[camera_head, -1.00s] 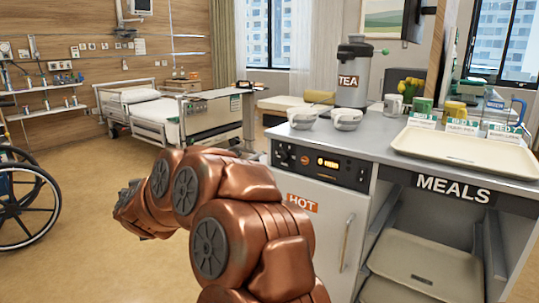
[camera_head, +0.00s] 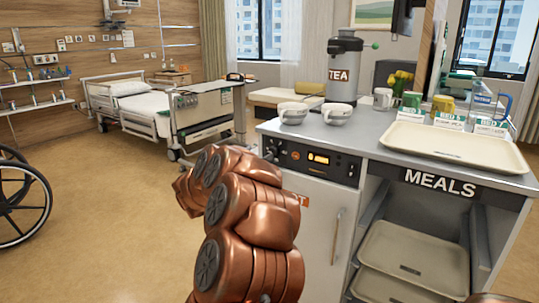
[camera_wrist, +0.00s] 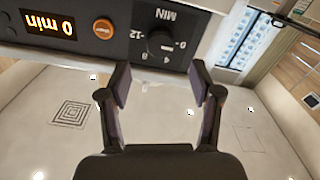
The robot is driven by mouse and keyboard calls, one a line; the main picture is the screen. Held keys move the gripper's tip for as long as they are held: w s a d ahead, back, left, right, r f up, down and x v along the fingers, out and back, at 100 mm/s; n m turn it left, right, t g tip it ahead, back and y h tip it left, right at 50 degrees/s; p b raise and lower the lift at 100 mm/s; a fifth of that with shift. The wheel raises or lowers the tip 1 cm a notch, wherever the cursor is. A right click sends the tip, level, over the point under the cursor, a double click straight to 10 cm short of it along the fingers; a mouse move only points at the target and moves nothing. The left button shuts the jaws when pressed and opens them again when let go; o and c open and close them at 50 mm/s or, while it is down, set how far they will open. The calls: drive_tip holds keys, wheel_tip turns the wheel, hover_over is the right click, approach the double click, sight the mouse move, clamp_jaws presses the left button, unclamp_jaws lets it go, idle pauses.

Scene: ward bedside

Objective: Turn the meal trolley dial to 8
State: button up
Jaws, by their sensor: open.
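The meal trolley (camera_head: 318,225) stands on the right, with a black control panel (camera_head: 338,166) along its front top edge. In the wrist view, turned upside down, the black dial (camera_wrist: 160,42) shows on the panel with marks 0, 4, 8, 12 and MIN. The lit display (camera_wrist: 48,24) reads 0 min. The dial's exact pointer direction is too small to tell. My gripper (camera_wrist: 160,82) is open and empty, its two fingers apart on either side of the dial in the picture. Contact is not visible. In the head view my arm hides the gripper.
An orange button (camera_wrist: 103,28) sits beside the dial. On the trolley top are two bowls (camera_head: 337,114), a tea urn (camera_head: 343,65) and a tray (camera_head: 455,142). A bed (camera_head: 150,105) and a wheelchair (camera_head: 20,205) stand left. Floor between is clear.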

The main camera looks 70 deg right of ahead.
sight(272, 151)
drive_tip(key=b+x, duration=0.1)
drive_tip(key=x, duration=0.5)
drive_tip(key=shift+w, duration=0.1)
drive_tip(key=c, duration=1.1)
